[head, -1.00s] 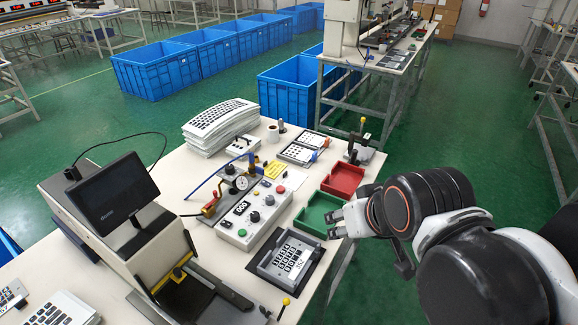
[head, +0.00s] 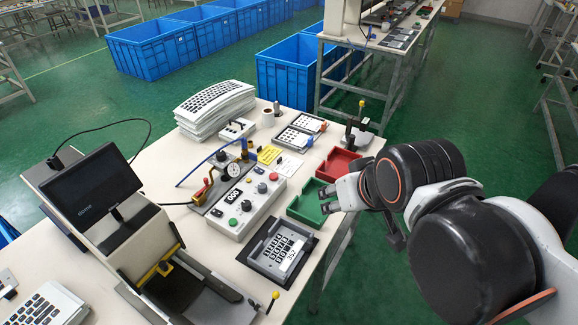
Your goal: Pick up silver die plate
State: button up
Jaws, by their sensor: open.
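The silver die plate (head: 263,261) is a grey plate with dark keypad-shaped cut-outs and a white label. It lies flat in a black tray (head: 252,279) near the table's right edge. My gripper (head: 326,200) is open, with nothing seen between its fingers. It is up and to the right of the die plate in the picture, apart from it, and appears over or beside the green bin (head: 303,208). I cannot tell its exact height.
A control box (head: 240,222) with a gauge stands left of the green bin, and a red bin (head: 343,161) is behind it. A press with a dark screen (head: 92,187) is at the left. Keypad films (head: 215,105) are stacked at the back. Blue crates (head: 156,49) stand on the floor.

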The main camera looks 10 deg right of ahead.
aim_at(301, 140)
jog(key=j+u, duration=0.2)
jog(key=u, duration=0.15)
jog(key=k+j+u, duration=0.1)
jog(key=u, duration=0.2)
jog(key=j+u, duration=0.35)
jog(key=i+l, duration=0.1)
jog(key=l, duration=0.4)
jog(key=l+z, duration=0.1)
jog(key=l, duration=0.4)
jog(key=i+l, duration=0.15)
jog(key=l, duration=0.35)
jog(key=i+l, duration=0.1)
jog(key=l, duration=0.4)
jog(key=i+l+z, duration=0.1)
jog(key=l, duration=0.4)
jog(key=i+l, duration=0.1)
jog(key=l, duration=0.35)
jog(key=l+z, duration=0.05)
